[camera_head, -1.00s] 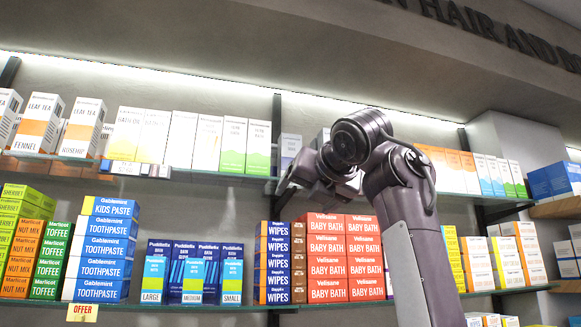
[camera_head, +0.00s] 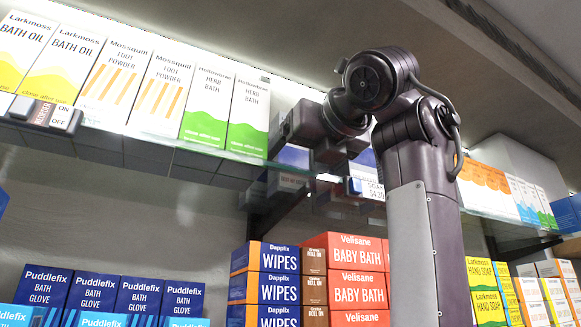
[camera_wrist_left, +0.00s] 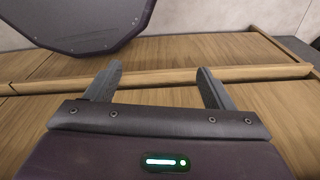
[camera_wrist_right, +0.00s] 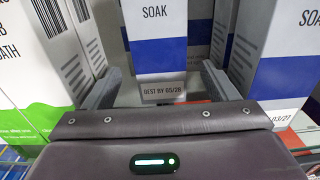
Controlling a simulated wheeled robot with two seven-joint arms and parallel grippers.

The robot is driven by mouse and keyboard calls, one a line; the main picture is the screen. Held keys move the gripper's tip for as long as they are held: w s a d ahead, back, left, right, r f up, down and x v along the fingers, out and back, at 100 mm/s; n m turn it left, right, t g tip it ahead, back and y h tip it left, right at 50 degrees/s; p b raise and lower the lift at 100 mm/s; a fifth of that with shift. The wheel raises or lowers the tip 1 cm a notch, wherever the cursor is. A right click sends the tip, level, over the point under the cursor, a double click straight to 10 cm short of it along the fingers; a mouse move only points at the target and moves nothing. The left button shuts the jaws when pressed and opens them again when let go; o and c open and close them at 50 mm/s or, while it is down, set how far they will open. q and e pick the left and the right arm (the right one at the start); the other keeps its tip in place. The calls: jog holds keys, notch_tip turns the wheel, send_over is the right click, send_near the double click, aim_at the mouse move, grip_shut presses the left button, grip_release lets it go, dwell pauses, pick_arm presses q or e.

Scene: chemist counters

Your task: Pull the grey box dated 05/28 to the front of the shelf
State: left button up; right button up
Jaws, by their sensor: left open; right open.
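The grey box dated 05/28 (camera_wrist_right: 161,45) is white and blue, marked SOAK, in the right wrist view. Its lower front reads BEST BY 05/28. My right gripper (camera_wrist_right: 162,72) is open, with one finger on each side of the box's lower part; I cannot tell whether they touch it. In the head view the right gripper (camera_head: 325,150) is at the upper shelf and hides most of the boxes there. My left gripper (camera_wrist_left: 158,72) is open and empty above a wooden surface, out of the head view.
A similar SOAK box dated 03/27 (camera_wrist_right: 290,60) stands close on the right. Green and white boxes (camera_wrist_right: 30,75) stand on the left.

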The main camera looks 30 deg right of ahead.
aim_at(294, 162)
pick_arm(q)
jog(key=s, duration=0.5)
pick_arm(e)
jog(key=shift+s+r, duration=0.25)
jog(key=shift+s, duration=0.85)
jog(key=shift+w, duration=0.35)
jog(key=w+p, duration=0.1)
jog(key=w, duration=0.1)
jog(key=w+p, duration=0.1)
jog(key=w, duration=0.1)
jog(key=w+p, duration=0.1)
jog(key=w, duration=0.1)
jog(key=shift+w+d+p, duration=0.25)
jog(key=shift+w+p, duration=0.05)
jog(key=shift+w, duration=0.1)
jog(key=shift+w+p, duration=0.3)
jog(key=shift+w, duration=0.3)
jog(key=shift+w+f, duration=0.15)
jog(key=shift+w, duration=0.05)
pick_arm(q)
jog(key=w+r, duration=0.1)
jog(key=r, duration=0.1)
jog(key=w+r, duration=0.1)
jog(key=r, duration=0.1)
jog(key=shift+w, duration=0.35)
pick_arm(e)
jog(key=c, duration=1.1)
